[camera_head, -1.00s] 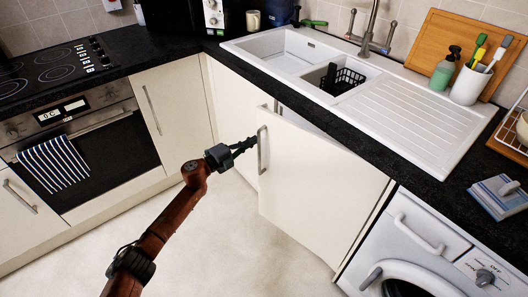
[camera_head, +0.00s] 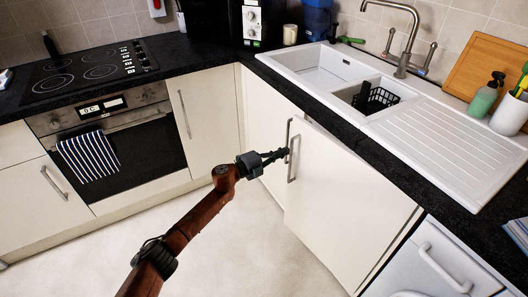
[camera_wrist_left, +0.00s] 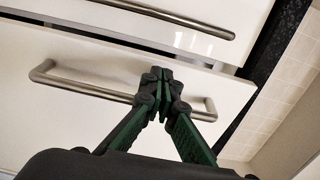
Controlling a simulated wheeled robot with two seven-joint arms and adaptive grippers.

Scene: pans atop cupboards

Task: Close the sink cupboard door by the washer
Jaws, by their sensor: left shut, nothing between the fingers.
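The sink cupboard door (camera_head: 340,195) beside the washer (camera_head: 440,262) is a cream panel standing slightly ajar, its free edge a little out from the neighbouring door (camera_head: 268,165). Its metal bar handle (camera_head: 293,158) is near that free edge. My left gripper (camera_head: 286,152) is shut and empty, its tips at the handle. In the left wrist view the closed fingertips (camera_wrist_left: 160,76) overlap the bar handle (camera_wrist_left: 85,88); whether they touch it I cannot tell. A second handle (camera_wrist_left: 165,14) lies beyond, on the neighbouring door. My right gripper does not show.
The white sink (camera_head: 400,115) and black worktop (camera_head: 345,135) overhang the doors. The oven (camera_head: 120,140) with a striped towel (camera_head: 88,158) is at the left. The pale floor (camera_head: 250,250) in front is clear.

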